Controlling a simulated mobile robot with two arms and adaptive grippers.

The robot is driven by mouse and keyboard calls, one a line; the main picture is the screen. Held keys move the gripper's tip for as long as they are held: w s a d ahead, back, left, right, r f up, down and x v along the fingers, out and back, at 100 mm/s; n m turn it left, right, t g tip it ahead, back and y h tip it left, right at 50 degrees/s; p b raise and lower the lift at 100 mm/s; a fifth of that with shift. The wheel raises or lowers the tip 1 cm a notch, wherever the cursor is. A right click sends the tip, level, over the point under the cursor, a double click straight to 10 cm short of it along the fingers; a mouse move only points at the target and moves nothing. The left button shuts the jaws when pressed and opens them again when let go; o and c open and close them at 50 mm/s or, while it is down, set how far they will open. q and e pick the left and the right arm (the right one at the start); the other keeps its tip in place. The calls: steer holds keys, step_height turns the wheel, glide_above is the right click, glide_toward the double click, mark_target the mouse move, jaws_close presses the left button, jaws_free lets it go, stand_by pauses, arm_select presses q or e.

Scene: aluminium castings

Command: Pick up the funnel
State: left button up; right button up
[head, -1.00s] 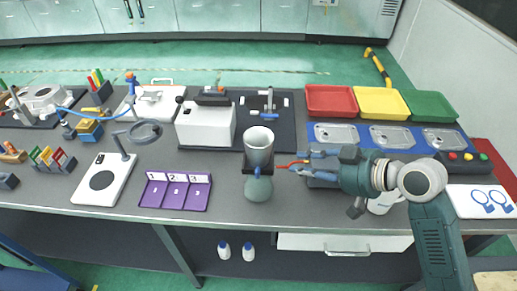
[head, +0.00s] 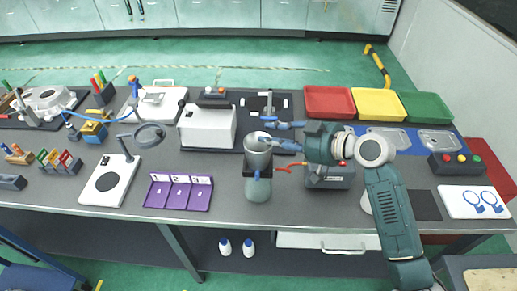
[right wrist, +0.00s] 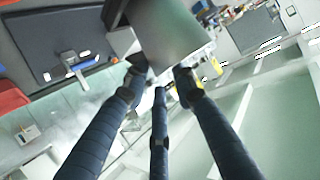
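The funnel (head: 257,158) is a grey, wide-mouthed cup standing upright in a dark holder above a greenish-grey rounded vessel (head: 257,190). In the head view my right gripper (head: 268,138) is at its rim from the right, with blue fingers spread at the mouth. In the right wrist view the right gripper (right wrist: 160,82) has its dark fingers apart, and a grey body, seemingly the funnel (right wrist: 170,38), lies just beyond and between the tips. I cannot tell whether any finger touches it. My left gripper is not in view.
A white box (head: 207,127) stands behind left of the funnel. A purple numbered rack (head: 178,192) lies to the left. A grey box (head: 330,177) and red clamp handle (head: 288,167) are close on the right. Red, yellow and green trays are at the back right.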

steer(key=shift+w+a+f, duration=0.25)
steer(key=shift+w+a, duration=0.1)
steer(key=shift+a, duration=0.2)
steer(key=shift+d, duration=0.1)
jaws_close()
steer(key=shift+r, duration=0.1)
